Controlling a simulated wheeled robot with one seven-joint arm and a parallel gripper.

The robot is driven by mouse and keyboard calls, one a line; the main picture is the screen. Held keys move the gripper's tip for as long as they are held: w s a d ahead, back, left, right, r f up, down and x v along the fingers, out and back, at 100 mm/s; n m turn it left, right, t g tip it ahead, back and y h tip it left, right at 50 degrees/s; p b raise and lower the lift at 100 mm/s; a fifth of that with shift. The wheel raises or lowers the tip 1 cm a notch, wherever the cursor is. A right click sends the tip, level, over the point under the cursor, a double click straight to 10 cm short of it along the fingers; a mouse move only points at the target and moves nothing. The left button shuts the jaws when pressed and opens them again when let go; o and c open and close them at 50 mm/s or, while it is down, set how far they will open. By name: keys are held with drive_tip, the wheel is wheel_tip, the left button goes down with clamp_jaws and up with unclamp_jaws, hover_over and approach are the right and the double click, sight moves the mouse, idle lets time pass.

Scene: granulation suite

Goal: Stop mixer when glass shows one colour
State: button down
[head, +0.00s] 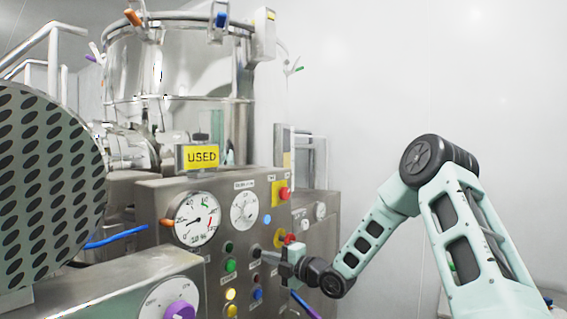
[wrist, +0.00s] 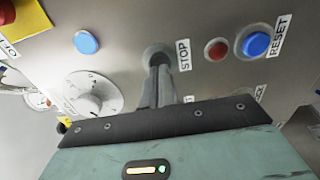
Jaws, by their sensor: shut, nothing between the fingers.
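My gripper (head: 266,254) is shut and empty, its fingers pointing at the front of the steel control panel (head: 152,213). In the wrist view the closed fingertips (wrist: 158,70) are at a dark round button (wrist: 156,53) beside the STOP label (wrist: 184,55). The fingers cover part of this button; I cannot tell whether they touch or press it. The mixer's shiny steel vessel (head: 180,65) stands behind the panel. I cannot make out a sight glass or any mix colour in these views.
A green button (head: 230,266), a lit yellow lamp (head: 231,295) and gauges (head: 195,218) are on the panel. A red button (wrist: 216,49) and blue RESET button (wrist: 256,43) are close to the fingers. A large perforated disc (head: 45,185) stands at left.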

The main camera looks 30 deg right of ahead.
drive_tip(key=b+v, duration=0.1)
drive_tip(key=v, duration=0.4)
drive_tip(key=shift+s, duration=0.15)
idle(1.2)
drive_tip(key=s+a+f+m+g+h, duration=0.4)
drive_tip(key=s+a+f+m+g, duration=0.15)
drive_tip(key=m, duration=0.25)
drive_tip(key=s+a+f+m+g+h, duration=0.1)
drive_tip(key=s+a+m+g, duration=0.25)
drive_tip(key=s+m, duration=0.45)
drive_tip(key=s+a+m+g+h, duration=0.15)
drive_tip(key=s+m+g, duration=0.4)
drive_tip(key=s, duration=0.55)
drive_tip(key=s+a+r+n+g, duration=0.1)
drive_tip(key=s+a+n, duration=0.2)
drive_tip(key=s+a, duration=0.3)
drive_tip(key=s+a+n+g, duration=0.1)
drive_tip(key=s+a+n, duration=0.3)
drive_tip(key=s+a, duration=0.3)
drive_tip(key=a+y, duration=0.1)
drive_tip(key=a, duration=0.4)
drive_tip(key=shift+s+a+r, duration=0.2)
drive_tip(key=shift+a+r, duration=0.15)
drive_tip(key=shift+a, duration=0.05)
